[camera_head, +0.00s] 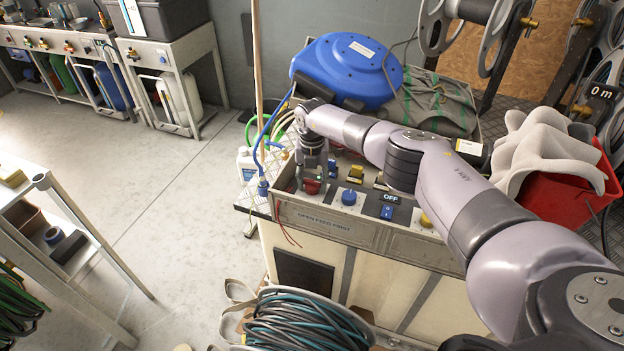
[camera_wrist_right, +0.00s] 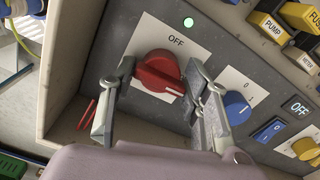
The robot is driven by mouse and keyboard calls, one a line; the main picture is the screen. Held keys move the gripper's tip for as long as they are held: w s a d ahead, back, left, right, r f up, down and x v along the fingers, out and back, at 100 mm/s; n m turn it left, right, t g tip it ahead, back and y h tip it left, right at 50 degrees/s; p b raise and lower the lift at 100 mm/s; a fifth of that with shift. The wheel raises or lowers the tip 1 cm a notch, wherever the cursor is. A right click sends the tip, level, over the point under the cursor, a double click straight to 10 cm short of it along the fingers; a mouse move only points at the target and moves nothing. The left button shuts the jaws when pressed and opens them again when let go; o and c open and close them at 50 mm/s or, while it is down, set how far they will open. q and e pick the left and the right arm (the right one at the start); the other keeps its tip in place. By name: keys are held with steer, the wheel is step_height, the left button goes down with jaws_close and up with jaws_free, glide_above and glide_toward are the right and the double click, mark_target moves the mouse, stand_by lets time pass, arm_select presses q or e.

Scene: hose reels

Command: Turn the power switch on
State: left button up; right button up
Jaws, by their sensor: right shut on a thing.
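The power switch looks to be the red rotary knob (camera_wrist_right: 158,72) on a white plate marked OFF, on the grey control panel (camera_wrist_right: 105,45). The knob shows partly in the head view (camera_head: 311,187), at the panel's left end under my right gripper (camera_head: 313,176). In the wrist view the right gripper (camera_wrist_right: 160,78) has one finger on each side of the knob and is shut on it. The knob's white mark points to the lower right. My left gripper is not in view.
A small green light (camera_wrist_right: 188,22) glows above the knob. A blue knob (camera_wrist_right: 237,108), a blue rocker (camera_wrist_right: 270,130) and a display reading OFF (camera_wrist_right: 297,108) sit to its right. A blue hose reel (camera_head: 347,68) stands behind the panel.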

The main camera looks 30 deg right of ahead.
mark_target(312, 181)
steer(key=shift+m, duration=0.3)
steer(key=o, duration=0.9)
step_height(312, 181, up, 12)
steer(key=shift+d+r, duration=0.1)
stand_by(0.7)
